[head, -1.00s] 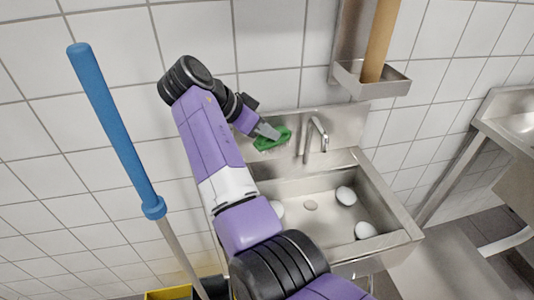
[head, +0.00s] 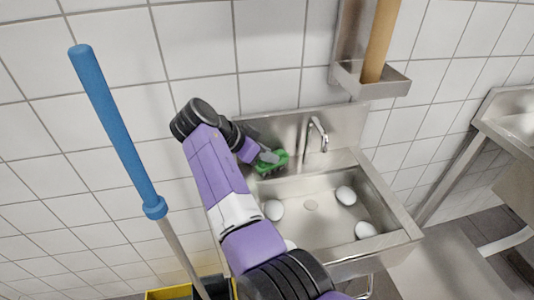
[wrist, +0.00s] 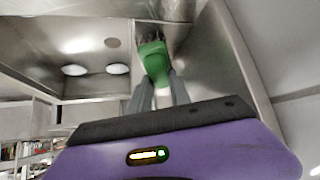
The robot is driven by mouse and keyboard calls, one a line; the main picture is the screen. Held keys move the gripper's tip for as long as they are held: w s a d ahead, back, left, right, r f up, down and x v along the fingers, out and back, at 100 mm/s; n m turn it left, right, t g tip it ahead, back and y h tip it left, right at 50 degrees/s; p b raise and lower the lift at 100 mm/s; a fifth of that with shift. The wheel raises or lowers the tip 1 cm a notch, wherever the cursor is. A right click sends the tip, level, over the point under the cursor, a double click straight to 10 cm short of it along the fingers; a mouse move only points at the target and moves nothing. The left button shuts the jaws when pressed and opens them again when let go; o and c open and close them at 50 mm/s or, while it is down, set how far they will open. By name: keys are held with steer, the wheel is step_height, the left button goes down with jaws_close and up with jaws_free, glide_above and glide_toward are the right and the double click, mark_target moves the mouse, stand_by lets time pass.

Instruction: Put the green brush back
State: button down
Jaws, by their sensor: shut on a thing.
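The green brush (head: 275,164) is in my gripper (head: 268,157), over the back left corner of the steel sink (head: 383,195), left of the tap. In the wrist view the green brush (wrist: 153,58) sits between the two grey fingers of my gripper (wrist: 157,92), which are shut on it. Its dark bristle end points away from the gripper. I cannot tell whether the brush touches the sink's back ledge.
The tap (head: 316,135) rises from the sink's back. White round things (head: 346,195) lie in the basin. A blue-handled pole (head: 115,130) stands at left above a yellow bucket (head: 168,293). A steel holder (head: 372,82) with a brown roll (head: 381,40) hangs above the sink.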

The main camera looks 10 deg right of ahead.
steer(key=c, duration=1.2)
jaws_free()
steer(key=v, duration=0.7)
steer(key=shift+r, duration=0.25)
steer(key=shift+a, duration=0.15)
steer(key=shift+s, duration=0.15)
